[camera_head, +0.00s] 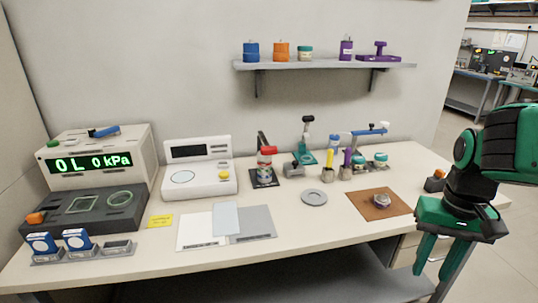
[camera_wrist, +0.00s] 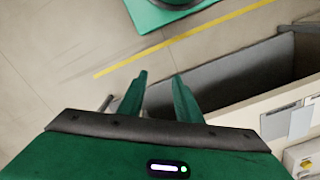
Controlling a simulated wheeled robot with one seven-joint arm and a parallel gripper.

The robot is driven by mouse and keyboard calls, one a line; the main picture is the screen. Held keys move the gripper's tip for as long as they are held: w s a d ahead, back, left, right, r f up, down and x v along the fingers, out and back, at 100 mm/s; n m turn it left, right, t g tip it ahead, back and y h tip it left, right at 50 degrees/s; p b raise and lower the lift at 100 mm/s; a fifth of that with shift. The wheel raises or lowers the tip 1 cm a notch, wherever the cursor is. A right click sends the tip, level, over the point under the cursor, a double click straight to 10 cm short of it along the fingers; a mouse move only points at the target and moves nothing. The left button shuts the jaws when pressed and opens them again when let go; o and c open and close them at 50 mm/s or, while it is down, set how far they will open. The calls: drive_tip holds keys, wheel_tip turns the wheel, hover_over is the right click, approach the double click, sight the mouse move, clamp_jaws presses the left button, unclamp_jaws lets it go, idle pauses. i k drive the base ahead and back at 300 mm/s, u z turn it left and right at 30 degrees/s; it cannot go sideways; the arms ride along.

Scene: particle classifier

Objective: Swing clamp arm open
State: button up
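No part is plainly marked as the clamp arm, and I cannot tell for sure which one it is. A long blue arm (camera_head: 370,131) lies roughly level above small teal-lidded jars at the bench's back right. A dark base with a red-topped jar (camera_head: 266,160) and an upright dark lever stands at mid-bench. A green stand with a black knob (camera_head: 307,120) is behind it. My gripper (camera_head: 432,274) hangs off the bench's front right, apart from all of these. Its fingers are spread and empty in the wrist view (camera_wrist: 159,76), over the floor.
The bench (camera_head: 330,225) has clear room at its front middle. A brown mat (camera_head: 365,206) with a small round part lies at the right, near my arm. A grey disc (camera_head: 314,198), a white scale (camera_head: 200,180) and a display box (camera_head: 95,160) stand further left. A shelf (camera_head: 325,65) hangs above.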

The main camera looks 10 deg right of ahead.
sight(267, 150)
drive_tip(key=z, duration=1.9)
drive_tip(key=k, duration=0.8)
drive_tip(key=u, duration=0.9)
drive_tip(key=i, duration=1)
drive_tip(key=z, duration=0.05)
